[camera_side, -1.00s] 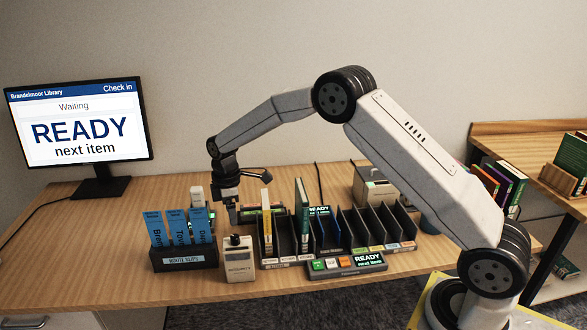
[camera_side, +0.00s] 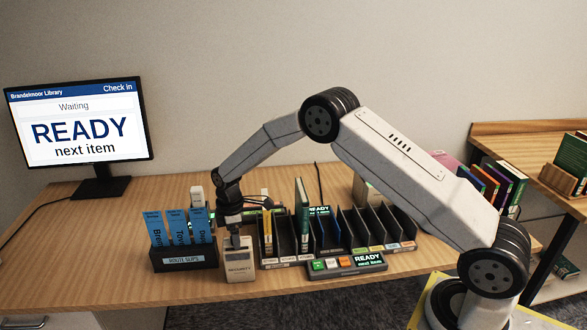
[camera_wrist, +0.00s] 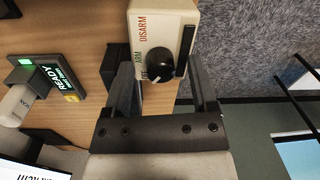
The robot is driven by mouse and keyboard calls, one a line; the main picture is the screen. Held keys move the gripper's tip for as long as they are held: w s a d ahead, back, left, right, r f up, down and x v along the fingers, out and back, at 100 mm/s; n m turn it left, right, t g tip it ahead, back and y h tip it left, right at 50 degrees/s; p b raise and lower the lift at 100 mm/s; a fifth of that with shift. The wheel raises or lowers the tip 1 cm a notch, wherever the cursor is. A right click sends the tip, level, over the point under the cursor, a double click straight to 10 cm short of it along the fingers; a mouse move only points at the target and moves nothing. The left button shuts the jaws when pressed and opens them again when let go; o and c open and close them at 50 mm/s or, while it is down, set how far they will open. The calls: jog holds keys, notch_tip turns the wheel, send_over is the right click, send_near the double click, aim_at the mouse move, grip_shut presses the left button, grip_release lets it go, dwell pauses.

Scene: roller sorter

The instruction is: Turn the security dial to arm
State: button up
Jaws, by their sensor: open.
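The security dial is a black round knob (camera_wrist: 159,62) on a cream box (camera_side: 240,264) at the desk's front edge. A black bar runs along one side of the box. My gripper (camera_wrist: 165,85) is open, with one finger on each side of the knob's lower part in the wrist view. In the side view my gripper is over the box top and hides the knob. I cannot tell whether a finger touches the knob.
A dark route-slips holder (camera_side: 183,260) with blue slips stands close to the left of the box. A black slotted rack (camera_side: 335,235) with books stands close to the right. A small READY display (camera_wrist: 45,75) is near the box. A monitor (camera_side: 78,125) stands at the back left.

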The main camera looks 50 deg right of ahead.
jog(key=shift+c, duration=0.2)
grip_shut()
jog(key=shift+m, duration=0.5)
jog(key=m, duration=0.9)
jog(key=shift+m, duration=0.4)
